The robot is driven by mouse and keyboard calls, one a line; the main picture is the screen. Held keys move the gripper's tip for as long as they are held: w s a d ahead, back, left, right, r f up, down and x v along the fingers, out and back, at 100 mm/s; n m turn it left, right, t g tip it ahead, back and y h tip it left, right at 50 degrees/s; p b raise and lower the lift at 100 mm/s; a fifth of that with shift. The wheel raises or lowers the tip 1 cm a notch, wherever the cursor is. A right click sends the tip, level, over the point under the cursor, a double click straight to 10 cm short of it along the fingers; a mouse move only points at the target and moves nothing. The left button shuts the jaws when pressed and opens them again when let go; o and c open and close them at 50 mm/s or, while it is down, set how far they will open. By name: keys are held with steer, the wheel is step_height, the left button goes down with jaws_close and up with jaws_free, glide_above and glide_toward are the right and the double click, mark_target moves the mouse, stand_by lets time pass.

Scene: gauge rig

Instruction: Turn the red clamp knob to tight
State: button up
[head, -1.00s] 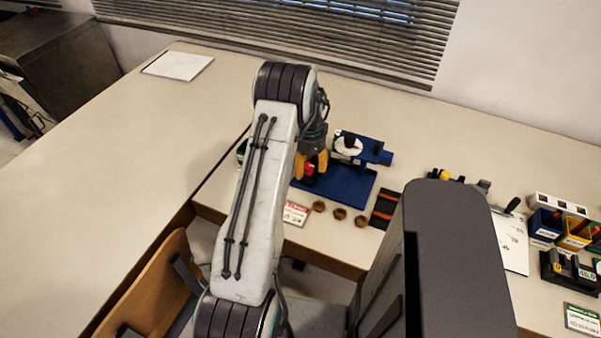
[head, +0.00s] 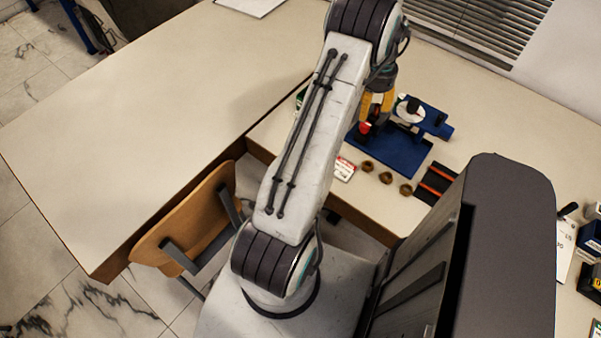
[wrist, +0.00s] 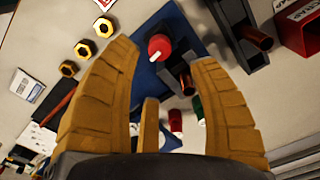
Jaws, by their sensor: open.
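The red clamp knob (wrist: 158,47) shows in the wrist view with a white mark on its face, above the blue base plate (wrist: 178,22). It also shows in the head view (head: 365,127), at the left part of the blue plate (head: 405,155). Nothing is held. In the head view my gripper (head: 377,104) is just behind the knob and partly hidden by my arm. I cannot tell whether a finger touches the knob.
A blue fixture with a white dial (head: 410,109) stands behind the plate. Several brass nuts (head: 385,177) lie in front of it, beside a red-and-white card (head: 344,169). A dark tray with orange-red strips (head: 436,181) is to the right.

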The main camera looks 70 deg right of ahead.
steer(key=shift+a+f+n, duration=0.15)
steer(key=shift+n, duration=0.45)
steer(key=a+f+n+y, duration=0.3)
steer(key=a+n, duration=0.1)
steer(key=a, duration=0.7)
steer(key=w+a+r+n+b, duration=0.2)
steer(key=w+a, duration=0.2)
steer(key=a, duration=0.4)
steer(key=w+a+r+n+b, duration=0.2)
steer(key=w+a+r+n, duration=0.1)
steer(key=a, duration=0.6)
steer(key=shift+w+a+r+g, duration=0.2)
steer(key=shift+w+g, duration=0.2)
